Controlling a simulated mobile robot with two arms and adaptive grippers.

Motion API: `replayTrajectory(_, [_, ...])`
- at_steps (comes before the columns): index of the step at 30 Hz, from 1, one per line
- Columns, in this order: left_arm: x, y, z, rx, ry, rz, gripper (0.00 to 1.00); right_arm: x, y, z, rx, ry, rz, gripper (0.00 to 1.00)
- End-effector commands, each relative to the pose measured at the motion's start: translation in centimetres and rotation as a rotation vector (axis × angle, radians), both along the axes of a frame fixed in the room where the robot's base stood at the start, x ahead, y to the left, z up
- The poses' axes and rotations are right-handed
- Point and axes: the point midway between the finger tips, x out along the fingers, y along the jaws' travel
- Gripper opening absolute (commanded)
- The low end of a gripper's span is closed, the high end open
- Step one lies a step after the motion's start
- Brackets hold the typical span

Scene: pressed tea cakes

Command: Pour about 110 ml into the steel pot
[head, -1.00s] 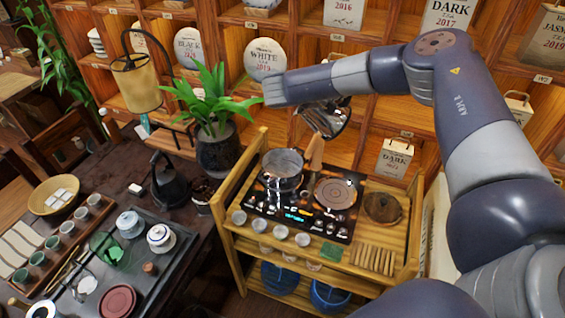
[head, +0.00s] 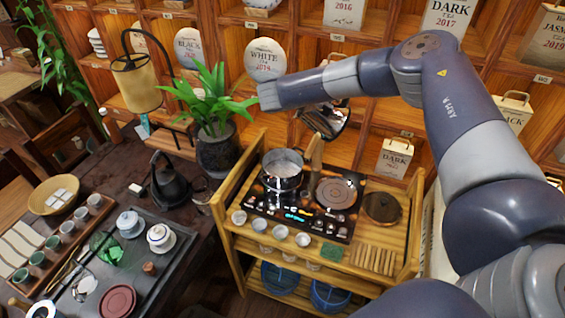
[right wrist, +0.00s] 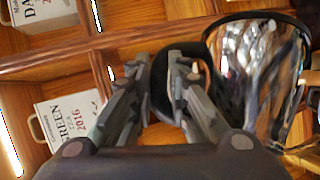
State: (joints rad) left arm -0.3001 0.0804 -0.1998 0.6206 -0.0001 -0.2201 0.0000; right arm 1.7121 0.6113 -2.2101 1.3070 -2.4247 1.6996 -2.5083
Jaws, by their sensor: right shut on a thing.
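The steel pot (head: 283,178) stands on the black cooktop (head: 322,224), on its left plate. Its inside looks pale grey; I cannot read a level. A light wooden handle (head: 316,152) rises at its right. My right gripper (right wrist: 160,78) is shut on the dark handle (right wrist: 158,92) of a shiny vessel with a dark rim. The vessel (right wrist: 262,75) also shows in the head view (head: 327,119), above and to the right of the pot, apart from it and seemingly tilted. My forearm hides part of it. I cannot make out a stream. My left gripper is out of view.
The wooden cart (head: 228,240) also bears a lidded brown pot (head: 383,208), a row of small cups (head: 280,233) and a slatted rack (head: 372,260). Shelves with tea packs stand close behind. A plant (head: 214,100) and a black kettle (head: 170,185) stand to the left.

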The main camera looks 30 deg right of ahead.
Motion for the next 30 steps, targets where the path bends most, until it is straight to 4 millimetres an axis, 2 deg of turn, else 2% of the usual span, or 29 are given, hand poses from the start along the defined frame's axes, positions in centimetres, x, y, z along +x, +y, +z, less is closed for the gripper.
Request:
replayTrajectory(14, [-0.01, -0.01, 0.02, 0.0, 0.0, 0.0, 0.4, 0.46, 0.34, -0.09, -0.045, 0.024, -0.002, 0.0])
replayTrajectory(30, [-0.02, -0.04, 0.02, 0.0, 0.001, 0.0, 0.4, 0.3, -0.34, -0.31, -0.065, 0.04, 0.0, 0.0])
